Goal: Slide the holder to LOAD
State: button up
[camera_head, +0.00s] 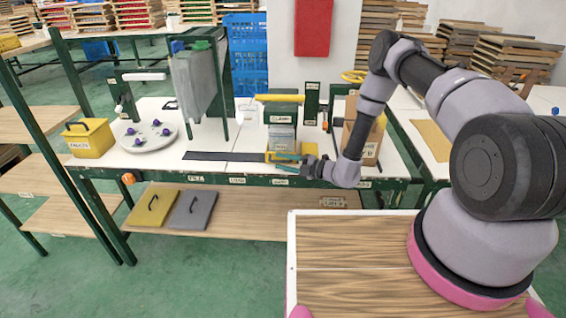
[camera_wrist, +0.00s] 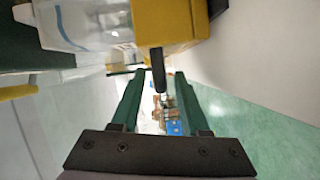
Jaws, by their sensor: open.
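The holder (camera_head: 271,157) is a yellow block carrying a clear container, at the right end of a black rail (camera_head: 210,156) on the white bench. In the wrist view its yellow body (camera_wrist: 180,22) and clear container (camera_wrist: 85,22) fill the top. A black peg-like handle (camera_wrist: 158,70) sticks out of the yellow body. My gripper (camera_head: 283,162) is at the holder's front, by the bench edge. In the wrist view my gripper (camera_wrist: 159,78) is open, its two green fingers on either side of the handle, with gaps visible. Labels on the front edge are too small to read surely.
A green press-like frame with a yellow bar (camera_head: 280,98) stands over the holder. A grey tank (camera_head: 195,80) hangs left of it. A round white plate with purple knobs (camera_head: 148,137) and a yellow box (camera_head: 88,138) are farther left. The black rail left of the holder is clear.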

grip_shut()
dwell(1.4)
